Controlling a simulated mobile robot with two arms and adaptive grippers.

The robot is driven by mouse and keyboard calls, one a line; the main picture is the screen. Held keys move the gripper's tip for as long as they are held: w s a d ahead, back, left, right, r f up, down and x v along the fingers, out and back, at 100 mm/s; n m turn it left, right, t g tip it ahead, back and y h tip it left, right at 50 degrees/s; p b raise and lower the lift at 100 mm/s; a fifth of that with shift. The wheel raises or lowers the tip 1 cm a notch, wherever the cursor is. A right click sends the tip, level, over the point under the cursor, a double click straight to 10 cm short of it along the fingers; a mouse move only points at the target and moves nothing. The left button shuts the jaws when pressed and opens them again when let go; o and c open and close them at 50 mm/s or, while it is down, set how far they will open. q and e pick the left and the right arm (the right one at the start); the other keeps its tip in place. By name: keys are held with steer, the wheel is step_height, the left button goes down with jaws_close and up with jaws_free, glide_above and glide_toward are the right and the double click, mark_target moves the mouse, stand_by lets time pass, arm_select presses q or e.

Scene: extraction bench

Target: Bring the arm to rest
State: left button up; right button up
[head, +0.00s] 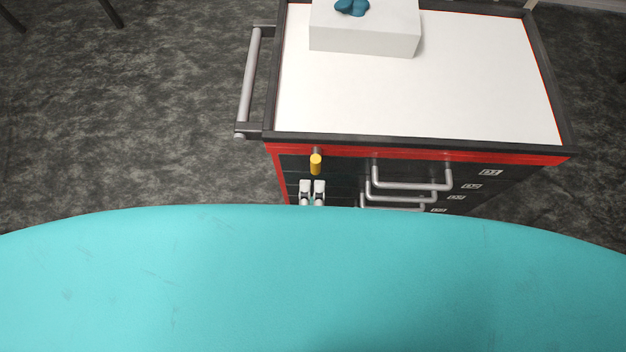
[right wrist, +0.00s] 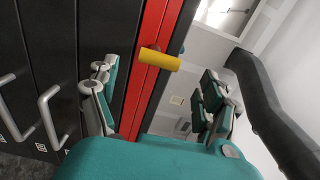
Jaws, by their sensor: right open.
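My right gripper (head: 312,193) shows in the head view as two pale fingertips just below a yellow knob (head: 315,164) on the front of the cart. In the right wrist view the gripper (right wrist: 157,103) is open, its two green and grey fingers wide apart with nothing between them. The yellow knob (right wrist: 160,59) lies ahead of the gap and looks apart from both fingers. Most of the right arm is hidden in the head view behind my own teal body. My left gripper is in neither view.
The black and red cart has a white top (head: 400,95) with a raised rim. A white box (head: 365,40) stands on it, carrying a blue object (head: 352,7). A side handle (head: 248,78) sticks out left. Drawer handles (head: 410,187) protrude to the right of my gripper.

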stand_by(0.4)
steer(key=s+d+f+n+g+y, duration=0.25)
steer(key=f+n+g, duration=0.4)
steer(key=f, duration=0.85)
steer(key=s+d+f+n+g+y, duration=0.2)
steer(key=s+d+f+n+g, duration=0.15)
steer(key=f+n, duration=0.85)
steer(key=s+d+f+n+g+h, duration=0.1)
steer(key=s+d+f+g+h, duration=0.1)
steer(key=s+d+f, duration=0.5)
steer(key=s+d+f+n+g+h, duration=0.1)
steer(key=s+d+f+g+h, duration=0.1)
steer(key=s+d+f+g, duration=0.3)
steer(key=s+d+f, duration=0.2)
steer(key=d+f, duration=0.2)
steer(key=d, duration=0.2)
steer(key=shift+d+f, duration=0.35)
steer(key=shift+f, duration=0.05)
steer(key=shift+s+h, duration=0.1)
steer(key=shift+h, duration=0.15)
